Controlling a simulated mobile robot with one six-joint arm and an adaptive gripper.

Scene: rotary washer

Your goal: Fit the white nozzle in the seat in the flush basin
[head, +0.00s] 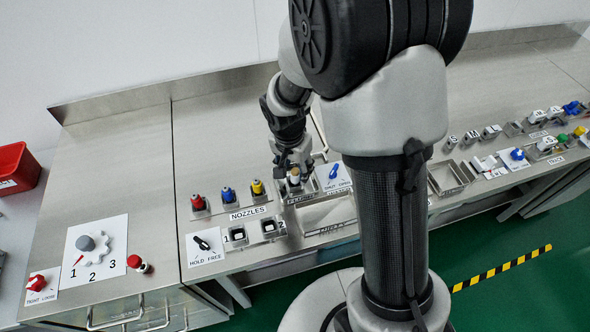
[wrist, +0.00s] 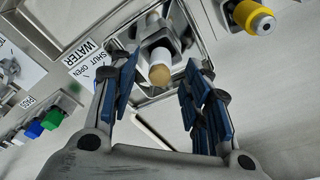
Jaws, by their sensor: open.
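The white nozzle (wrist: 159,62) with a tan tip stands in the square grey seat (wrist: 161,34) inside the metal flush basin (wrist: 141,101). It also shows in the head view as a small pale piece (head: 294,178) under my gripper (head: 291,160). How deep it sits in the seat I cannot tell. In the wrist view my gripper (wrist: 160,78) is open, with one blue-padded finger on each side of the nozzle and a visible gap on both sides. Nothing is held.
Red (head: 198,203), blue (head: 228,194) and yellow (head: 257,187) nozzles stand in holders left of the basin. A blue water lever (head: 334,172) is just right of it. Two numbered holders (head: 237,235) and a black hold/free lever (head: 202,243) lie in front. The left worktop is mostly clear.

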